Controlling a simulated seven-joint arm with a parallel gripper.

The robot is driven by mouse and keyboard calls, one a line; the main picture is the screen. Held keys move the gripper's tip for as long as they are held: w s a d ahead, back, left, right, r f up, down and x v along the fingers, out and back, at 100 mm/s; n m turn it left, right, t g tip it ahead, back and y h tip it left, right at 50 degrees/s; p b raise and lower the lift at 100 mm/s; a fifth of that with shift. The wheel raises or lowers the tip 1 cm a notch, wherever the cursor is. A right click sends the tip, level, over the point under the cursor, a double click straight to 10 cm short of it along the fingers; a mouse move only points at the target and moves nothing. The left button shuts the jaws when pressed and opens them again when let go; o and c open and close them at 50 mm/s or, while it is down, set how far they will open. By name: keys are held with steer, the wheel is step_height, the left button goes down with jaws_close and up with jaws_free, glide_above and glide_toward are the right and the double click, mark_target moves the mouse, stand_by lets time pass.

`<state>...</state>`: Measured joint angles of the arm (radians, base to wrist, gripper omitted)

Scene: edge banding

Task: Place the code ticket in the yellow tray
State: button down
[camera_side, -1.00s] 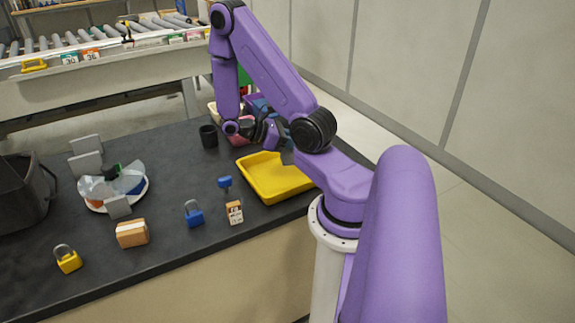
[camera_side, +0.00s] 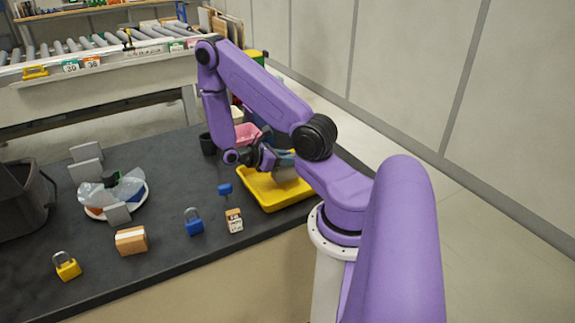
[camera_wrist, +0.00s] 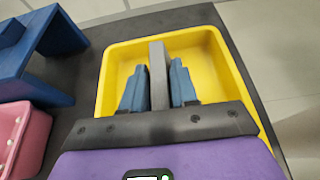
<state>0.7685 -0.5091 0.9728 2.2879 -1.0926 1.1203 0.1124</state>
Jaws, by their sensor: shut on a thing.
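The yellow tray (camera_side: 262,193) lies on the dark bench beside my arm's base and appears empty. My gripper (camera_side: 282,170) is over the tray, low above its far part. In the wrist view my gripper (camera_wrist: 158,75) is shut on a thin grey slab (camera_wrist: 158,55), seen edge-on between the blue fingers. The yellow tray (camera_wrist: 118,65) lies beneath it. I cannot tell whether the slab is the code ticket, as its face is hidden. A small orange-and-white printed block (camera_side: 234,221) stands on the bench left of the tray.
A blue stand (camera_wrist: 40,60) and a pink bin (camera_wrist: 20,135) are close to the tray. A black cup (camera_side: 208,144), blue padlock (camera_side: 194,222), yellow padlock (camera_side: 66,267), wooden block (camera_side: 131,241) and bagged plate (camera_side: 115,193) stand farther left.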

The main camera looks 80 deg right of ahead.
steer(key=shift+f, duration=1.1)
steer(key=c, duration=0.9)
jaws_free()
steer(key=shift+f, duration=0.1)
steer(key=shift+o, duration=0.2)
